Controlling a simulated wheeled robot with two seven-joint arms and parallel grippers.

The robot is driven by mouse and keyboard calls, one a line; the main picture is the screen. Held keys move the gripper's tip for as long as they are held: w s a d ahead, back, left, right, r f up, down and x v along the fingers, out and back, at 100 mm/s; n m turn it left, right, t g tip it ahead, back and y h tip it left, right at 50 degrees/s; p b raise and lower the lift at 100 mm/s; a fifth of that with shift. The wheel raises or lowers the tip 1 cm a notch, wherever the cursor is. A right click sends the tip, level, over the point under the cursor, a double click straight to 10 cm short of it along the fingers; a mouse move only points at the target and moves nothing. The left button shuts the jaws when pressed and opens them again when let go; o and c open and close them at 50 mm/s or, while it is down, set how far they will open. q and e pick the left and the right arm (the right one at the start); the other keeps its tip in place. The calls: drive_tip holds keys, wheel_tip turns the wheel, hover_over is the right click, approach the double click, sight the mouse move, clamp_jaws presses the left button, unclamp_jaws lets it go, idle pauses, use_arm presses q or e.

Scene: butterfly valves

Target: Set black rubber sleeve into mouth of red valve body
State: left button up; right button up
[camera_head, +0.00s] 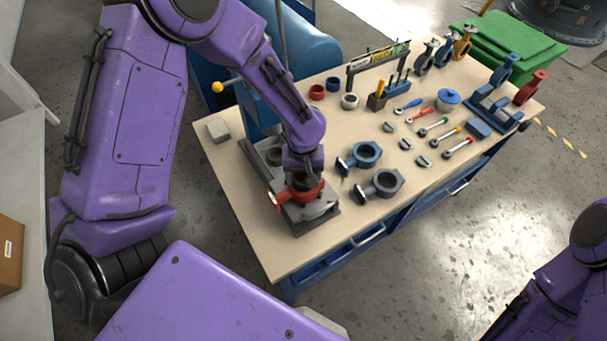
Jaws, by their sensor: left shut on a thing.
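The red valve body (314,193) sits on a grey fixture (318,211) at the near left part of the workbench. My left gripper (304,176) points down right over its mouth. It is shut on the black rubber sleeve (303,183), a small dark shape at the fingertips. The sleeve is at the mouth of the red body; the gripper partly hides it, so I cannot tell how deep it sits. My right arm shows at the lower right edge, but its gripper is out of the picture.
A blue valve body (366,155) and a grey valve body (384,185) stand just right of the fixture. Several wrenches and screwdrivers, rings and a small rack (377,62) lie farther back on the workbench (290,255). The front strip of the bench is clear.

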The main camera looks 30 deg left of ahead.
use_arm(q)
drive_tip(key=shift+s+f, duration=0.25)
drive_tip(key=shift+f, duration=0.05)
